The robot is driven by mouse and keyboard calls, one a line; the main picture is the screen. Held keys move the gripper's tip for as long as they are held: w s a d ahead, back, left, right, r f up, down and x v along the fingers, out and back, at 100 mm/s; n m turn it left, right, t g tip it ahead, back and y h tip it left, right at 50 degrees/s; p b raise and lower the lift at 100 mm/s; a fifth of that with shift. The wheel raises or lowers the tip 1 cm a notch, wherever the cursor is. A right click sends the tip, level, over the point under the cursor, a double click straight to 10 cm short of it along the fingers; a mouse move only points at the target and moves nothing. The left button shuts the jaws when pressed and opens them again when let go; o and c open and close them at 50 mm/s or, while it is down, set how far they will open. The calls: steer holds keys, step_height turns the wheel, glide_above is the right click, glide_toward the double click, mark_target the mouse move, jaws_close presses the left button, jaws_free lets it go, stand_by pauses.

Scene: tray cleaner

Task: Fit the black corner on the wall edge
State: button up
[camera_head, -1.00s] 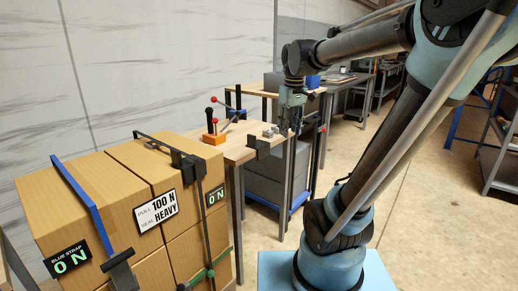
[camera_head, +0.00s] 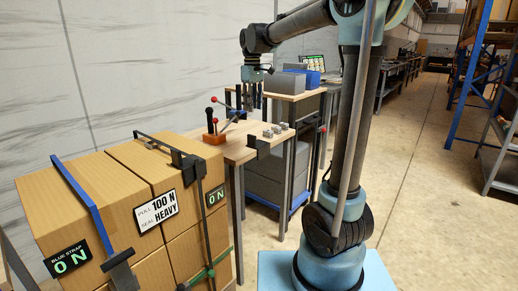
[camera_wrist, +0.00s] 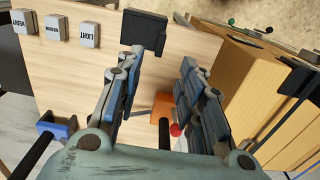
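A black corner-shaped piece (camera_head: 262,147) sits at the front edge of the wooden bench; it also shows in the wrist view (camera_wrist: 144,32). Another black piece (camera_head: 186,163) sits on the top edge of the stacked cartons (camera_head: 90,180), under a dark strap; it shows at the right of the wrist view (camera_wrist: 300,78). I cannot tell for sure which edge is the wall edge. My gripper (camera_head: 252,106) is above the bench, behind the black corner in the head view. In the wrist view its fingers (camera_wrist: 160,62) are apart with nothing between the tips.
An orange block (camera_head: 214,138) with a lever and red knob stands on the bench (camera_head: 238,150). Grey blocks marked HEAVY, MEDIUM and LIGHT (camera_wrist: 55,28) lie near the corner. A blue strap (camera_head: 82,198) crosses the cartons. Open floor (camera_head: 420,190) lies to the right.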

mark_target(253, 137)
step_height(253, 137, down, 15)
steer(key=shift+s+r, duration=0.1)
jaws_close()
stand_by(0.7)
